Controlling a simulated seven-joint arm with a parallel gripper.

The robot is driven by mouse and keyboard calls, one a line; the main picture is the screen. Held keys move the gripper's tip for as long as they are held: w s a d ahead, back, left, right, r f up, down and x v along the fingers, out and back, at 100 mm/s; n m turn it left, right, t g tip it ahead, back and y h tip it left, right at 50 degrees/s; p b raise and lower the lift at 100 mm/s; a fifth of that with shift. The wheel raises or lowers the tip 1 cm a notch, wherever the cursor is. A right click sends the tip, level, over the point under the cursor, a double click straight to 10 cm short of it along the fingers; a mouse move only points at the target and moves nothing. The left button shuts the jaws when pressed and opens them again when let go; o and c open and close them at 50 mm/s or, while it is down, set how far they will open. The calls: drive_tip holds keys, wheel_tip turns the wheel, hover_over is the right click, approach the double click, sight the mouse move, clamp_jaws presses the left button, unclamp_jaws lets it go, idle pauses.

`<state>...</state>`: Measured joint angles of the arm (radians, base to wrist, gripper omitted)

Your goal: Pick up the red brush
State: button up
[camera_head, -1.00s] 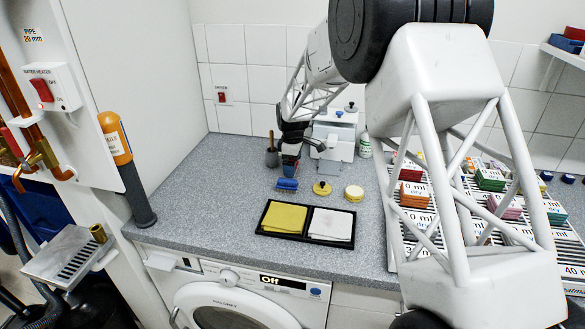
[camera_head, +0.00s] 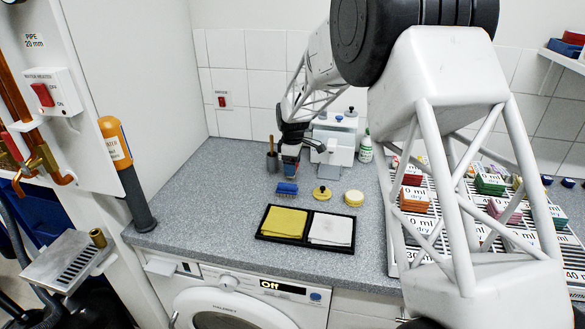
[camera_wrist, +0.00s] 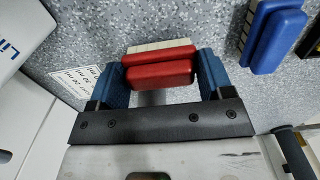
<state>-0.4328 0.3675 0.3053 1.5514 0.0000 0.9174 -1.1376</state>
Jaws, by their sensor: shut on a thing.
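The red brush (camera_wrist: 160,74) has a red body and pale bristles on its far side. It lies between the two blue fingertips of my gripper (camera_wrist: 163,79) in the wrist view, and the gripper is shut on it. In the head view my gripper (camera_head: 289,160) is over the back of the counter, and I cannot make out the red brush there. Whether the brush touches the counter is not clear.
A blue brush (camera_head: 287,188) lies in front of my gripper; it also shows in the wrist view (camera_wrist: 272,37). Nearby are a yellow-and-dark round item (camera_head: 322,193), a pale yellow tub (camera_head: 354,198), a dark holder (camera_head: 272,161), a white device (camera_head: 333,140) and a black cloth tray (camera_head: 260,233).

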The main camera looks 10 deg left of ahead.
wheel_tip(320, 180, up, 9)
drive_tip(key=shift+f, duration=0.15)
idle(0.4)
drive_tip(key=o, duration=0.3)
drive_tip(key=shift+c, duration=0.6)
drive_tip(key=shift+s+d, duration=0.35)
drive_tip(key=shift+s, duration=0.2)
drive_tip(key=s+d, duration=0.6)
drive_tip(key=s, duration=0.5)
drive_tip(key=s+d, duration=0.6)
drive_tip(key=s, duration=0.5)
drive_tip(key=shift+s+r, duration=0.2)
drive_tip(key=shift+s, duration=0.15)
